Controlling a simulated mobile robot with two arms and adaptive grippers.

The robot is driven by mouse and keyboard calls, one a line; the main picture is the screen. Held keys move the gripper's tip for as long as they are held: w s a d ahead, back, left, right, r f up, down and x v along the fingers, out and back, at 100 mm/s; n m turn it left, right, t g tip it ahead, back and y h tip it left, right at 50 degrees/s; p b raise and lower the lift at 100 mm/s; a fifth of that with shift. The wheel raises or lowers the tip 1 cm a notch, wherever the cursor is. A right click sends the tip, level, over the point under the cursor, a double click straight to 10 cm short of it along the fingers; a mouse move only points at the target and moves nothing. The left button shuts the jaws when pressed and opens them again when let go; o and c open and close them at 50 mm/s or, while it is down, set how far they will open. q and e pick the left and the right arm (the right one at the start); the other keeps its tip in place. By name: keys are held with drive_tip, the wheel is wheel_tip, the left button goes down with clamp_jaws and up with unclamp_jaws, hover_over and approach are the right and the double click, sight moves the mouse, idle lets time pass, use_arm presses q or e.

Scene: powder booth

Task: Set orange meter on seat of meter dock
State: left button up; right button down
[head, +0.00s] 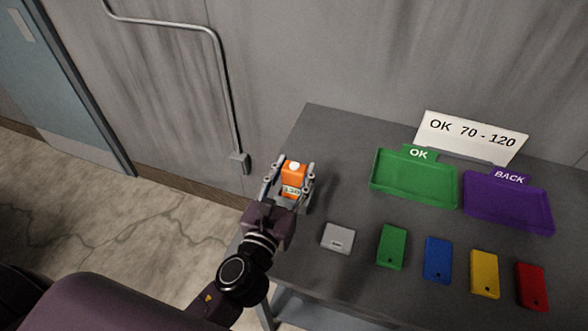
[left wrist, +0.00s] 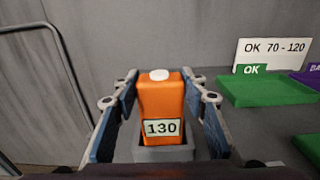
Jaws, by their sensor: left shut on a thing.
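The orange meter (head: 293,174) is a small upright block with a white round button on top. Its front label reads 130 in the left wrist view (left wrist: 162,105). My left gripper (head: 296,168) is shut on the meter, with one finger on each side. The grey meter dock (left wrist: 163,154) shows around the meter's foot in the left wrist view. The meter's underside is hidden, so I cannot tell whether it rests on the seat. My right gripper is not in view.
A green OK tray (head: 414,198) and a purple BACK tray (head: 508,217) stand on the grey table (head: 340,128) to the right. Behind them is a sign (head: 471,137) reading OK 70 - 120. Several coloured plates, including a green one (head: 391,246), lie along the front.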

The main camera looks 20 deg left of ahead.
use_arm(q)
drive_tip(key=o, duration=1.4)
drive_tip(key=shift+c, duration=0.2)
drive_tip(key=s, duration=1.2)
drive_tip(key=shift+a, duration=0.2)
